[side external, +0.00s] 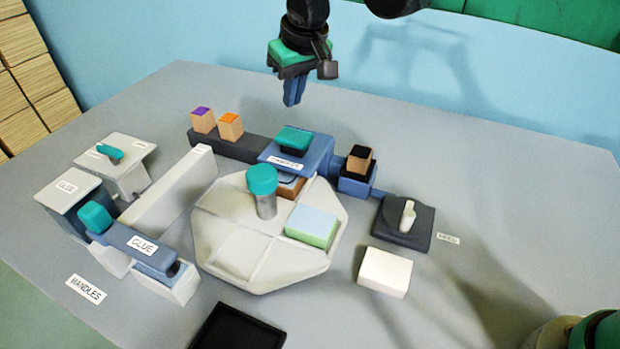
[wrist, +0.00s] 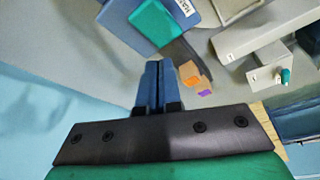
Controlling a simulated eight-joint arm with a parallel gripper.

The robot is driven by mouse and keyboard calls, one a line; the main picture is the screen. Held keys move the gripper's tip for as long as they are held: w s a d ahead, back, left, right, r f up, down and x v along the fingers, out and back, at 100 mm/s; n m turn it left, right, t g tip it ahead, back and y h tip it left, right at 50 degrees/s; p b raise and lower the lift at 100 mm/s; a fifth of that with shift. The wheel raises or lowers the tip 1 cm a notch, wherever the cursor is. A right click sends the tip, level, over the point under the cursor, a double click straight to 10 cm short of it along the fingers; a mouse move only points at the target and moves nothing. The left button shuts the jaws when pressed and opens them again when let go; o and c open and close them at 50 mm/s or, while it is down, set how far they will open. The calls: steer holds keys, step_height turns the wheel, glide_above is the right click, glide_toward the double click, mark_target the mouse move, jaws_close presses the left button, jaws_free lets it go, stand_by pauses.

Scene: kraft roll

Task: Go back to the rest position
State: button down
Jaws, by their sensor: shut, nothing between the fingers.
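My gripper (side external: 293,92) hangs in the air above the back part of the table, fingers pointing down. Its blue fingers are shut together with nothing between them. In the wrist view the shut fingers (wrist: 153,75) show as two blue bars side by side. The gripper touches nothing. Below it and a little nearer the camera is a blue station with a teal block (side external: 294,139) on top; the same teal block shows in the wrist view (wrist: 156,22).
A pale octagonal turntable (side external: 230,275) carries a teal-capped post (side external: 263,190) and a green-blue block (side external: 312,226). Purple-topped (side external: 202,121) and orange-topped (side external: 230,127) blocks stand on a dark rail. Glue stations (side external: 140,245) are at left. The table's right side is mostly clear.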

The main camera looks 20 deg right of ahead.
steer(key=s+d+r+m+t, duration=0.2)
steer(key=s+d+r+t, duration=0.1)
steer(key=s+d, duration=1)
steer(key=s+d+f+m+t, duration=0.1)
steer(key=s+d+f, duration=0.4)
steer(key=shift+s+d+f+h, duration=0.25)
steer(key=shift+s+d+h, duration=0.1)
steer(key=shift+s+h, duration=0.05)
